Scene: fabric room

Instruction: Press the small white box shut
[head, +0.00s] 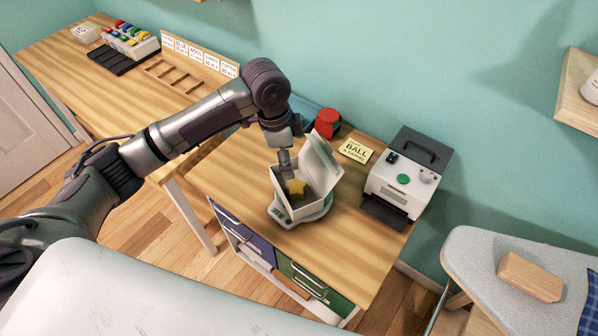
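The small white box (297,210) stands on a round pale scale-like base (324,212) on the wooden table. Its lid (322,159) is raised at the back right, so the box is open. A yellow star-shaped thing (296,187) lies inside, with something dark beside it. My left gripper (285,166) points down at the box's back-left rim, left of the lid. Its fingers look like one narrow shape, so I cannot tell whether they are open or shut, or whether they touch the box. My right gripper is not in view.
A white machine (398,187) with a green button stands right of the box. A red round thing (327,122) and a yellow "BALL" note (356,151) lie behind it. An ironing board (480,262) with a wooden block (530,277) is at right. Bare tabletop lies right of the box.

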